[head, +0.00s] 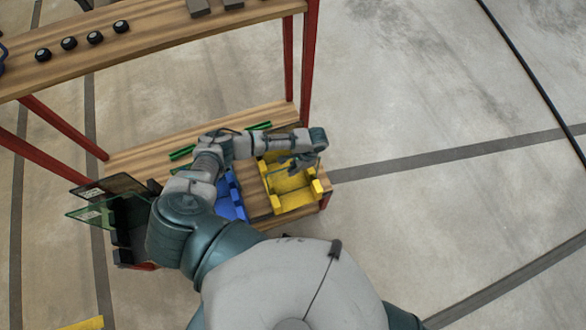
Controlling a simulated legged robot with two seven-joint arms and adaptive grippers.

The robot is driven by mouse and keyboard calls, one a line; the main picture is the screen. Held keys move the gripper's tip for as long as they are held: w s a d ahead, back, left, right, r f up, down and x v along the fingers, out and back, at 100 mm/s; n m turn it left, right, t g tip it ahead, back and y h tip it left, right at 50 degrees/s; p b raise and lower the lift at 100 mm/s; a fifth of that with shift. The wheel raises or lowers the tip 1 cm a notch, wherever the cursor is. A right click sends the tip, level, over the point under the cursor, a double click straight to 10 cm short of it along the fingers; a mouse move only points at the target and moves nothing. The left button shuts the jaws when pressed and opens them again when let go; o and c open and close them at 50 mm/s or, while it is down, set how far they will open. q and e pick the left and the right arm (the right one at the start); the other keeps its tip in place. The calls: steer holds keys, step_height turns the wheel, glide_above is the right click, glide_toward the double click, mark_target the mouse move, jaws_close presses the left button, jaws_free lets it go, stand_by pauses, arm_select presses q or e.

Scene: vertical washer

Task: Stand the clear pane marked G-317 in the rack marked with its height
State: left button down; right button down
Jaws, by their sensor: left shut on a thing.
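My left gripper (300,162) is over the yellow rack (290,200) and is shut on a thin pane. I see little more than a faint bluish edge of that pane, so its mark cannot be read. The yellow rack stands at the right end of the lower wooden shelf. A blue rack (231,197) stands to its left, partly hidden by my left arm. A green rack (182,153) shows only in parts behind my arm. I cannot read any height mark on the racks. My right gripper is out of view.
A black holder (124,238) at the shelf's left carries a green-tinted pane (90,215) and a dark pane (124,184). The upper shelf (160,32) with round black items (69,43) and red posts (308,65) stand behind.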

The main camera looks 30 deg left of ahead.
arm_select(q)
steer(key=c, duration=1.2)
jaws_free()
steer(key=shift+c, duration=0.2)
steer(key=shift+f, duration=0.1)
steer(key=v, duration=1.2)
